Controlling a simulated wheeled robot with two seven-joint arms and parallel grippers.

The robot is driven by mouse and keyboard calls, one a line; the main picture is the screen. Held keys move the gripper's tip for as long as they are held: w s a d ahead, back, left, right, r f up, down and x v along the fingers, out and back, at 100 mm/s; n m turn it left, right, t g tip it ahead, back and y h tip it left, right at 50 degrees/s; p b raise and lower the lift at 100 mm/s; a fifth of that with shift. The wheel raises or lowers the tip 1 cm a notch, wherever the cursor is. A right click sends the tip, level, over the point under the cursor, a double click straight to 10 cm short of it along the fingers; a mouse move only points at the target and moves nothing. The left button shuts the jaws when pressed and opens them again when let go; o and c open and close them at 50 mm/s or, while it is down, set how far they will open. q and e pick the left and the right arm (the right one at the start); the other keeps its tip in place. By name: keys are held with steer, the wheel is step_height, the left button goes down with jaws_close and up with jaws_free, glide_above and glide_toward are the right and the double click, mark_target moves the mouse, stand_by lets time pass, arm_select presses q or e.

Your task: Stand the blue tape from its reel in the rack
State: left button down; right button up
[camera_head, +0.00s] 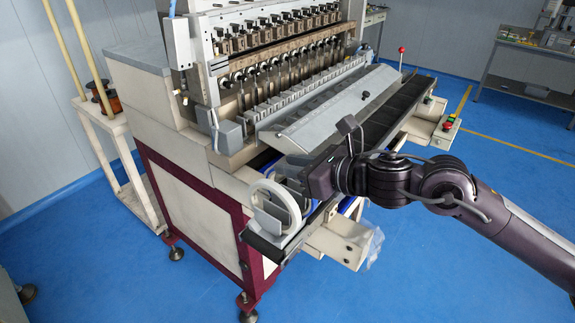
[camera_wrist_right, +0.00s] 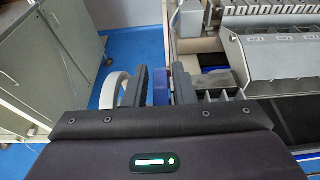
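The white reel (camera_head: 275,207) stands upright at the near end of the machine, and its rim shows at the left in the right wrist view (camera_wrist_right: 111,92). My right gripper (camera_wrist_right: 160,84) is beside the reel, on its right in the wrist view. The blue tape (camera_wrist_right: 160,88) is between its two dark fingers, and the gripper looks shut on it. The grey slotted rack (camera_wrist_right: 222,90) is just right of the fingers. In the head view my right gripper (camera_head: 300,178) hides the tape and most of the rack. My left gripper is not in view.
The coil winder's long sloped grey cover (camera_head: 335,110) and dark trough (camera_head: 390,115) lie beyond my gripper. A row of spindles stands behind. A red-knobbed lever (camera_head: 401,58) rises at the far end. Blue floor is open at the front.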

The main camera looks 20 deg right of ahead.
steer(key=shift+b+v, duration=0.7)
steer(key=shift+v, duration=0.85)
steer(key=shift+s+d+r, duration=0.2)
steer(key=shift+s+r, duration=0.1)
steer(key=o, duration=0.6)
steer(key=shift+c, duration=0.2)
